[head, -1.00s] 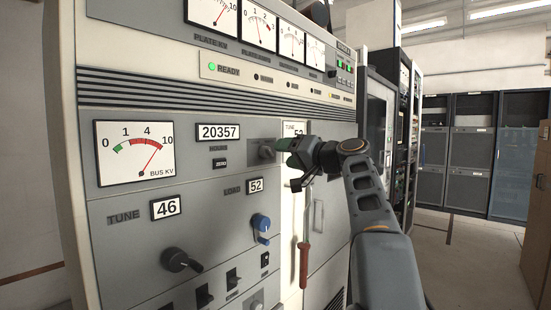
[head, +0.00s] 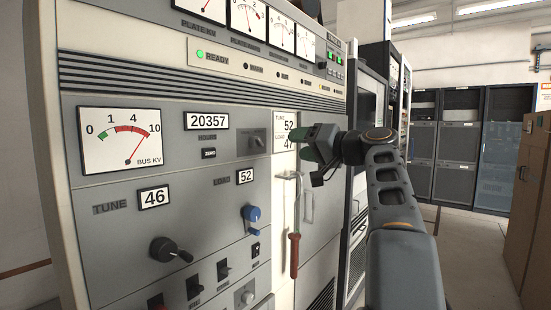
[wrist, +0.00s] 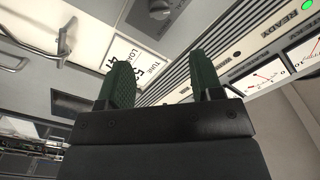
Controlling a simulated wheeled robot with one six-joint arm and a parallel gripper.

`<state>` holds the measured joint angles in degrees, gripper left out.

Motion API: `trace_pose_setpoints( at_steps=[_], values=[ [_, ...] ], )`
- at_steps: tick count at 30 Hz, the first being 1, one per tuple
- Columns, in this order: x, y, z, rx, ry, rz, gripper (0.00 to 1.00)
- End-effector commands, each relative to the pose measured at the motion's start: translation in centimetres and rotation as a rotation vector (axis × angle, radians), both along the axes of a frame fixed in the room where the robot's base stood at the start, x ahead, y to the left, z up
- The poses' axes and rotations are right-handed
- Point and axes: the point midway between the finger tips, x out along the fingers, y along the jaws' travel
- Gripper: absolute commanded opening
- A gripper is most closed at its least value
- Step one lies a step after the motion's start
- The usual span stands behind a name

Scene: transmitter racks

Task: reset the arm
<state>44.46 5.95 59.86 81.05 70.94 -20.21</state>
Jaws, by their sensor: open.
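My gripper (head: 314,146) is in front of the right part of the transmitter rack (head: 110,190), beside the white TUNE/LOAD label card (head: 289,131). In the wrist view its two green fingers (wrist: 165,82) stand apart with nothing between them. The card shows behind them in the wrist view (wrist: 138,55). I cannot tell the exact gap between the fingertips and the panel. My arm reaches in from the lower right.
A red-handled lever (head: 294,255) hangs below my gripper. The panel also bears a blue LOAD knob (head: 251,214), a black TUNE knob (head: 168,250) and a BUS KV meter (head: 124,138). Open floor lies at right, before grey cabinets (head: 453,160) and a brown cabinet (head: 532,200).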

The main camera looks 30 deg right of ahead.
Motion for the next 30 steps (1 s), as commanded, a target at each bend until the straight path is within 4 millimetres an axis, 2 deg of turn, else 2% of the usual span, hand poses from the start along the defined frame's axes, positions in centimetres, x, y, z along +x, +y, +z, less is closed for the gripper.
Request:
trace_pose_setpoints(
  at_steps=[6, 8, 11, 13, 15, 17, 19, 22, 24, 27, 30],
  values=[
    [0.1, -0.1, 0.0, 0.017, 0.006, -0.006, 0.60],
    [0.4, -0.7, -0.7, 0.024, 0.039, -0.039, 0.60],
    [1.4, -2.5, -4.4, 0.044, 0.147, -0.103, 0.60],
    [1.8, -3.8, -8.4, 0.054, 0.264, -0.166, 0.60],
    [1.7, -3.8, -13.1, 0.041, 0.428, -0.226, 0.60],
    [1.1, -2.4, -16.7, 0.005, 0.566, -0.252, 0.60],
    [-0.3, -0.2, -20.5, -0.063, 0.712, -0.262, 0.60],
    [-3.3, 3.6, -24.9, -0.201, 0.887, -0.245, 0.60],
    [-5.9, 6.3, -27.3, -0.317, 0.979, -0.213, 0.60],
    [-9.8, 9.6, -29.7, -0.494, 1.067, -0.149, 0.60],
    [-13.5, 12.3, -31.1, -0.663, 1.105, -0.066, 0.60]
  ],
)
